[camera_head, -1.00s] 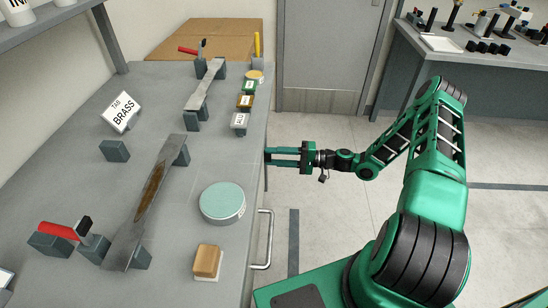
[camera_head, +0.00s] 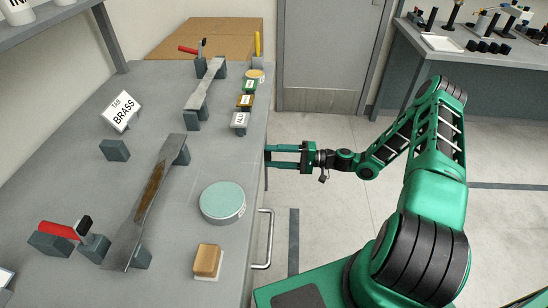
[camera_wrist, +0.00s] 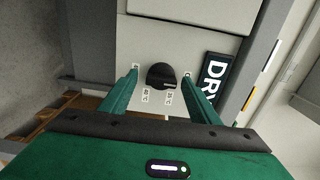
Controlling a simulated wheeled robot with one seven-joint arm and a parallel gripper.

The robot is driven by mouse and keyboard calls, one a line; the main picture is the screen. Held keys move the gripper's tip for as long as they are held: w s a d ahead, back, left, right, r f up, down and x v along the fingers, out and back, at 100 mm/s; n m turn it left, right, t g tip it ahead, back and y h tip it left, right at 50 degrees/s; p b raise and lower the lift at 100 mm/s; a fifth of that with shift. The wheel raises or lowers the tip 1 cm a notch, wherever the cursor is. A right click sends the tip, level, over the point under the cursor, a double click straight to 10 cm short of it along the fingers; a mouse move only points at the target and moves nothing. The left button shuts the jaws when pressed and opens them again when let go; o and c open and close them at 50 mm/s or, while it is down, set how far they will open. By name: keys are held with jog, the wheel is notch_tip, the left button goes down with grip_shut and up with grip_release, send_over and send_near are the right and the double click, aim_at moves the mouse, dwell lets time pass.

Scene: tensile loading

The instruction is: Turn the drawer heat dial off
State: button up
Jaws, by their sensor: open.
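The heat dial is a black round knob (camera_wrist: 162,76) on a pale panel in the wrist view, with small white labels around it. A dark sign reading "DRY" (camera_wrist: 212,80), partly hidden by a finger, stands right of it. My gripper (camera_wrist: 160,80) is open, with one green finger on each side of the dial. I cannot tell whether the fingers touch it.
The grey bench (camera_head: 75,180) holds a long metal bar (camera_head: 155,190), a round teal-topped tin (camera_head: 222,202), a tan block (camera_head: 207,262) and a BRASS tag (camera_head: 122,112). A metal handle (camera_head: 265,240) sticks out from the bench front.

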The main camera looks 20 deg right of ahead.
jog(key=v, duration=1)
jog(key=shift+d, duration=0.3)
jog(key=shift+s, duration=0.1)
jog(key=s+d+r+m+g+h, duration=0.1)
jog(key=s+d+r+g+h, duration=0.2)
jog(key=s+r+h, duration=0.5)
jog(key=s+d+r+m+g+h, duration=0.1)
jog(key=s+d+r+g+h, duration=0.3)
jog(key=s+r, duration=1.5)
jog(key=s+h, duration=0.4)
jog(key=s, duration=0.2)
jog(key=shift+s+d+r, duration=0.15)
jog(key=shift+d+r, duration=0.1)
